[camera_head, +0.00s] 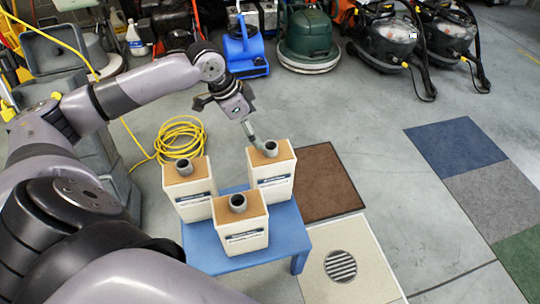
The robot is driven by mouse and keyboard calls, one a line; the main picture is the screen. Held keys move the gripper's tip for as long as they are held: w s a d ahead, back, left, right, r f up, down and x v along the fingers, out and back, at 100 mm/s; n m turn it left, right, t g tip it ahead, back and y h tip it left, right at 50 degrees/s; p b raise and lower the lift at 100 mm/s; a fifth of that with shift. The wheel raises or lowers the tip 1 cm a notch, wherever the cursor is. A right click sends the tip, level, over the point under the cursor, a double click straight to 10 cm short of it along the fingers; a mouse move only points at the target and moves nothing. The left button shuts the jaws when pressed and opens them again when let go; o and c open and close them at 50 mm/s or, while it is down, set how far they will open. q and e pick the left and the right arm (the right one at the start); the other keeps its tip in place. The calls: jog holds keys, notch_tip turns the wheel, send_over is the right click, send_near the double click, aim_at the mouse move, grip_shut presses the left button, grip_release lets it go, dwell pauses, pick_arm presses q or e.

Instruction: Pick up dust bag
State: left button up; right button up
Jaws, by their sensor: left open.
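Three dust bags stand upright on a small blue table (207,252). Each looks like a cream box with a brown top, a grey round collar and a dark label band. One is at the back left (190,195), one at the front (240,227) and one at the back right (272,178). My left gripper (254,142) is open and points down at the collar of the back right bag. Its fingertips are at or just above that collar; I cannot tell whether they touch. My right gripper is not in view.
A coiled yellow cable (180,137) lies on the floor behind the table. A brown mat (325,180) and a cream mat with a round grate (345,245) lie to the right. Floor machines, including a green one (308,42), line the back.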

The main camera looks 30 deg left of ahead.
aim_at(268, 147)
pick_arm(q)
jog(key=b+x, duration=0.2)
jog(key=x, duration=0.5)
jog(key=b+x, duration=0.1)
jog(key=x, duration=0.3)
jog(key=shift+w+f, duration=0.1)
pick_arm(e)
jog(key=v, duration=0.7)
pick_arm(q)
jog(key=shift+w+d+f+b, duration=0.15)
jog(key=shift+f+b, duration=0.15)
jog(key=shift+f, duration=0.15)
jog(key=shift+a+b+x, duration=0.25)
jog(key=shift+b+x, duration=0.25)
jog(key=shift+x, duration=0.45)
jog(key=b+x, duration=0.1)
jog(key=x, duration=0.2)
jog(key=shift+f, duration=0.1)
jog(key=c, duration=1.4)
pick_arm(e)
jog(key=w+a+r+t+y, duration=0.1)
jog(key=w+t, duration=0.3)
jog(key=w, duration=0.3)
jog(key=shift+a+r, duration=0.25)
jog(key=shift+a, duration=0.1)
